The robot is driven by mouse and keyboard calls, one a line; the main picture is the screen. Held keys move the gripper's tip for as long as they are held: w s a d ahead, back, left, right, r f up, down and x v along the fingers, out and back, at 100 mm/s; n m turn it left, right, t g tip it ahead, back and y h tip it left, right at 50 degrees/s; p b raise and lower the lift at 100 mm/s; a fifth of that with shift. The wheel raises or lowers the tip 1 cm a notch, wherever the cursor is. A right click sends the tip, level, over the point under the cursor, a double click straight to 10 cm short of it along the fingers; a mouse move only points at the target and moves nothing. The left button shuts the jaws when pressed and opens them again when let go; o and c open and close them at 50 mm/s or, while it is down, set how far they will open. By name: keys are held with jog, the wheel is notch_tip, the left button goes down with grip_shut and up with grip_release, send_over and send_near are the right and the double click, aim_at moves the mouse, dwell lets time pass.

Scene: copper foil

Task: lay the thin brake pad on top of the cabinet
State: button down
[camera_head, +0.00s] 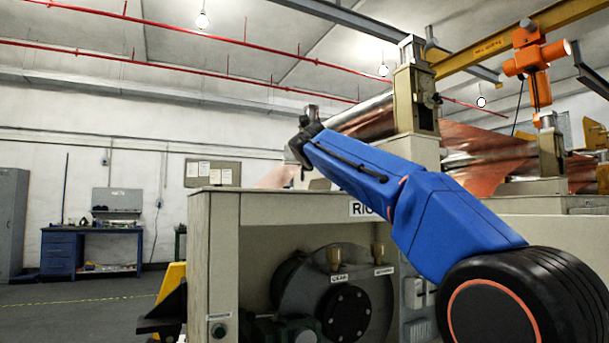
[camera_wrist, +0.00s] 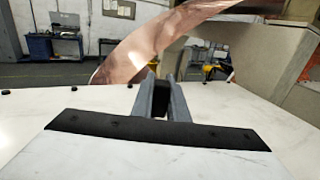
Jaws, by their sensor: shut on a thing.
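My gripper (camera_wrist: 160,82) is at the middle of the wrist view, its two grey fingers shut on a small dark piece, which I take to be the thin brake pad (camera_wrist: 161,97). Only part of the pad shows between the fingers. A pale, flat top (camera_wrist: 285,130) spreads around and below the gripper; I cannot tell the gap between it and the pad. In the head view, the cream cabinet-like housing (camera_head: 213,265) stands in front, and my arm reaches over it. My gripper and the pad cannot be made out there.
Curved copper foil (camera_wrist: 150,40) rises beyond the gripper in the wrist view. Several small black knobs lie along the pale top's far edge. In the head view, copper rolls and a cream post (camera_head: 416,95) stand at right. A blue workbench (camera_head: 90,245) is far left, with open floor before it.

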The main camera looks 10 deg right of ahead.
jog(key=shift+f, duration=1.8)
jog(key=shift+f, duration=0.1)
jog(key=c, duration=1.7)
grip_release()
jog(key=shift+s, duration=0.2)
jog(key=s, duration=0.7)
jog(key=s+a, duration=0.1)
jog(key=s, duration=0.3)
jog(key=shift+s, duration=0.35)
